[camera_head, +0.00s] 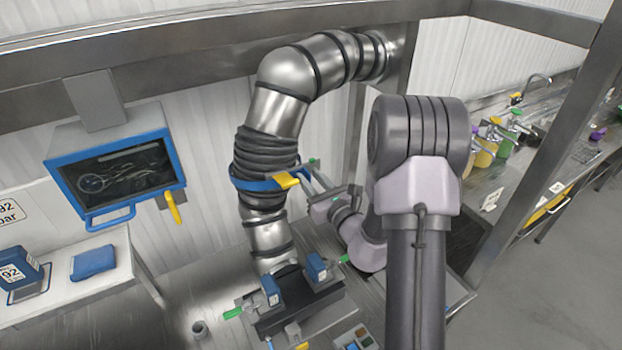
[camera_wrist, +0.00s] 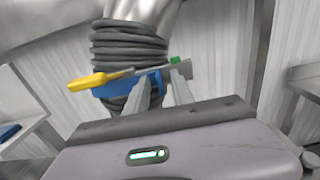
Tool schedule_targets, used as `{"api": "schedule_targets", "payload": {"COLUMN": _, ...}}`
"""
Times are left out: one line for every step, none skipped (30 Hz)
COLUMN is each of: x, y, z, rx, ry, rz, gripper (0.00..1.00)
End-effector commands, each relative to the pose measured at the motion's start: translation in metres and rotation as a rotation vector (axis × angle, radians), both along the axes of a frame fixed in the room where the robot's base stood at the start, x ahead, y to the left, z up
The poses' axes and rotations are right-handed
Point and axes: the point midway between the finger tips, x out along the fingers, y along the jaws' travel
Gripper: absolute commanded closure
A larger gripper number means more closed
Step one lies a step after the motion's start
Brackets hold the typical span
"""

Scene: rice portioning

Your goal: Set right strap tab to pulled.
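A blue strap (camera_head: 256,184) wraps a black ribbed sleeve on the steel duct; it also shows in the wrist view (camera_wrist: 152,82). A yellow tab (camera_head: 288,180) sits at the strap's front; in the wrist view the yellow tab (camera_wrist: 100,80) points left, joined to a thin grey bar. A small green piece (camera_wrist: 175,60) sits at the strap's right, by a grey block. My gripper (camera_wrist: 163,80) has its two fingers apart, at the strap between the yellow tab and the green piece. No object shows between the fingers. I cannot tell whether they touch the strap, nor which piece is the right strap tab.
A blue-framed screen (camera_head: 122,176) with a yellow handle (camera_head: 173,207) hangs at left. Below the duct stands a dark fixture (camera_head: 300,297) with blue blocks and green handles. Dispensers line a counter at right.

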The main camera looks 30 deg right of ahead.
Motion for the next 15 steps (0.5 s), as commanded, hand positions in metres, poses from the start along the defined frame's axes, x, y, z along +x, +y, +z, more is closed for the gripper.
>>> {"api": "schedule_targets", "payload": {"x": -0.0001, "y": 0.0000, "z": -0.0002, "rx": 0.000, "ry": 0.000, "rz": 0.000, "gripper": 0.71}}
{"api": "schedule_targets", "payload": {"x": -0.0002, "y": 0.0000, "z": -0.0003, "rx": 0.000, "ry": 0.000, "rz": 0.000, "gripper": 0.71}}
{"api": "schedule_targets", "payload": {"x": -0.0002, "y": 0.0000, "z": -0.0003, "rx": 0.000, "ry": 0.000, "rz": 0.000, "gripper": 0.71}}
{"api": "schedule_targets", "payload": {"x": -0.0003, "y": 0.0000, "z": -0.0003, "rx": 0.000, "ry": 0.000, "rz": 0.000, "gripper": 0.75}}
{"api": "schedule_targets", "payload": {"x": -0.0003, "y": 0.0000, "z": -0.0003, "rx": 0.000, "ry": 0.000, "rz": 0.000, "gripper": 0.81}}
{"api": "schedule_targets", "payload": {"x": -0.0004, "y": 0.0000, "z": -0.0003, "rx": 0.000, "ry": 0.000, "rz": 0.000, "gripper": 0.89}}
{"api": "schedule_targets", "payload": {"x": -0.0004, "y": 0.0000, "z": -0.0003, "rx": 0.000, "ry": 0.000, "rz": 0.000, "gripper": 0.94}}
{"api": "schedule_targets", "payload": {"x": -0.0004, "y": 0.0000, "z": -0.0003, "rx": 0.000, "ry": 0.000, "rz": 0.000, "gripper": 1.00}}
{"api": "schedule_targets", "payload": {"x": -0.0004, "y": 0.0000, "z": -0.0004, "rx": 0.000, "ry": 0.000, "rz": 0.000, "gripper": 1.00}}
{"api": "schedule_targets", "payload": {"x": -0.0004, "y": 0.0000, "z": -0.0003, "rx": 0.000, "ry": 0.000, "rz": 0.000, "gripper": 1.00}}
{"api": "schedule_targets", "payload": {"x": -0.0005, "y": 0.0000, "z": -0.0003, "rx": 0.000, "ry": 0.000, "rz": 0.000, "gripper": 1.00}}
{"api": "schedule_targets", "payload": {"x": -0.0005, "y": 0.0000, "z": -0.0003, "rx": 0.000, "ry": 0.000, "rz": 0.000, "gripper": 1.00}}
{"api": "schedule_targets", "payload": {"x": -0.0005, "y": 0.0000, "z": -0.0004, "rx": 0.000, "ry": 0.000, "rz": 0.000, "gripper": 1.00}}
{"api": "schedule_targets", "payload": {"x": -0.0005, "y": 0.0000, "z": -0.0004, "rx": 0.000, "ry": 0.000, "rz": 0.000, "gripper": 1.00}}
{"api": "schedule_targets", "payload": {"x": -0.0005, "y": 0.0000, "z": -0.0004, "rx": 0.000, "ry": 0.000, "rz": 0.000, "gripper": 1.00}}
